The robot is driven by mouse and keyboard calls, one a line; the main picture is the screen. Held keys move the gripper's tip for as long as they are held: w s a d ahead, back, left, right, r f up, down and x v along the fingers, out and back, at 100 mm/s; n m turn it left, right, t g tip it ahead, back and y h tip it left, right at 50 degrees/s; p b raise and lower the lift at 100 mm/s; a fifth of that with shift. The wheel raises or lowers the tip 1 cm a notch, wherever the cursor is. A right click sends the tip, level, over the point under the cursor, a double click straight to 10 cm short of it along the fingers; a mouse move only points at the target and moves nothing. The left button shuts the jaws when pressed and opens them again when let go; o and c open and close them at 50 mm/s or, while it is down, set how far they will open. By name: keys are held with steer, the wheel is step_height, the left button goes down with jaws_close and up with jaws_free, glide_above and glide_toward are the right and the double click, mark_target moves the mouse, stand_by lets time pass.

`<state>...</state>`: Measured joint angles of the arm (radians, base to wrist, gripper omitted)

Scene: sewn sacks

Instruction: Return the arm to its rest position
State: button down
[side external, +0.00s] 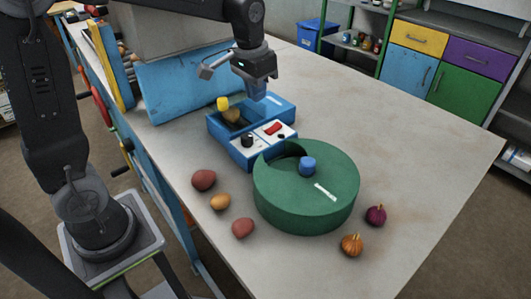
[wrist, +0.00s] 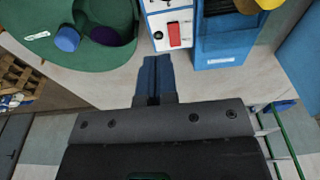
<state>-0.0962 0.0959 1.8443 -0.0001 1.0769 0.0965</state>
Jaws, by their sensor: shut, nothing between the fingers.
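My gripper (side external: 257,94) hangs pointing down above the back of a blue machine (side external: 245,158), apart from it. In the wrist view its blue fingers (wrist: 153,62) are together with nothing between them. The machine has a white panel with a red switch (side external: 273,128) and a black knob (side external: 247,140). A brownish lump (side external: 231,115) lies in its open blue bay, beside a yellow knob (side external: 222,103).
A green drum (side external: 305,205) with a blue knob (side external: 308,165) stands in front of the machine. A blue panel (side external: 185,82) stands at the back left. The table's right side (side external: 420,150) is clear.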

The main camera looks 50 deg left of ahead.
steer(key=s+d+t, duration=0.2)
steer(key=s, duration=0.7)
steer(key=s+d+r+t, duration=0.1)
steer(key=s+t, duration=0.1)
steer(key=s, duration=0.8)
steer(key=shift+d+r, duration=0.3)
steer(key=shift+d, duration=0.1)
steer(key=shift+w, duration=0.1)
